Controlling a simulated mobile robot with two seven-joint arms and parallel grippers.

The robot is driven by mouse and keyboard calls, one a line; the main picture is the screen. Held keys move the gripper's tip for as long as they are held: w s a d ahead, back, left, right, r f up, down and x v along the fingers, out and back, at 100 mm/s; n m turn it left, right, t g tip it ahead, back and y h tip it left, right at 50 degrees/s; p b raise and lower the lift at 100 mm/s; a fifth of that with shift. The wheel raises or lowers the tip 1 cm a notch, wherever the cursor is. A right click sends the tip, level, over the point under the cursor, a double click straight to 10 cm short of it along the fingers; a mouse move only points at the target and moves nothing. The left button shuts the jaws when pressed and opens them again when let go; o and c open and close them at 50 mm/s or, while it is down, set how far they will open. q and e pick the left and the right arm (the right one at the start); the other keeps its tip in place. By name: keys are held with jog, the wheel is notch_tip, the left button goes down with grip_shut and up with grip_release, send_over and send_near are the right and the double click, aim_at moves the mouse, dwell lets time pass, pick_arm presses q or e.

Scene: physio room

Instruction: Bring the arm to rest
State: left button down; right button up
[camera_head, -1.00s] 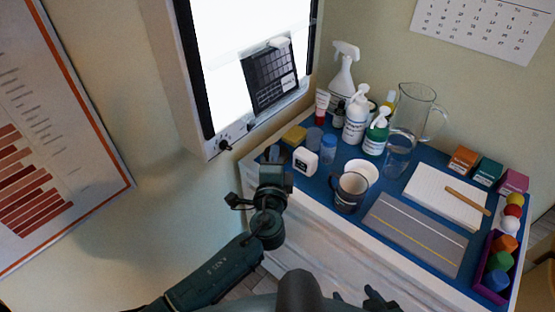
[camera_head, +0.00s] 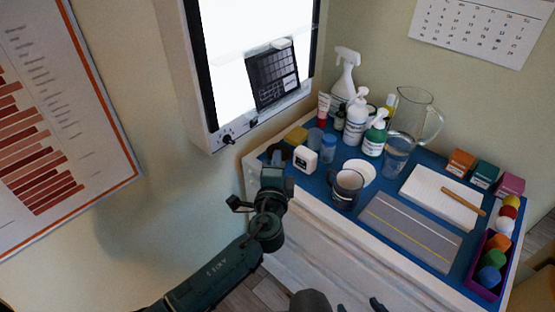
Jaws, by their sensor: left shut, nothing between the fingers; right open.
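My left arm comes in from the lower left, its forearm angled up to the right. My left gripper (camera_head: 274,163) is at the front left corner of the blue-topped cabinet, close to a small white box-shaped device (camera_head: 305,159). Its fingers are hard to make out against the dark objects behind; it holds nothing that I can see. My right gripper (camera_head: 359,307) shows only as dark tips at the bottom edge, in front of the cabinet; the tips stand apart with nothing between them.
The cabinet top (camera_head: 318,186) carries a mug (camera_head: 346,190), bottles, a glass jug (camera_head: 408,122), a notepad (camera_head: 440,197), a grey mat (camera_head: 410,230) and a purple tray (camera_head: 484,287) of coloured pieces. A lit wall box (camera_head: 212,137) hangs above my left gripper.

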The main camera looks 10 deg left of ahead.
pick_arm(q)
jog(key=s+a+f+n+g+y, duration=0.3)
jog(key=s+a+f+n+g, duration=0.45)
jog(key=s+a+n, duration=0.45)
jog(key=s+a+n+g+h, duration=0.2)
jog(key=s+g, duration=0.1)
jog(key=s, duration=0.8)
jog(key=s+a+n+g+h, duration=0.15)
jog(key=s+g, duration=0.25)
jog(key=s, duration=0.6)
jog(key=w+d+f+t+h, duration=0.3)
jog(key=w+d+f+t, duration=0.3)
jog(key=f+t, duration=0.1)
jog(key=shift+d+f, duration=0.35)
jog(key=shift+f, duration=0.35)
jog(key=shift+m, duration=0.25)
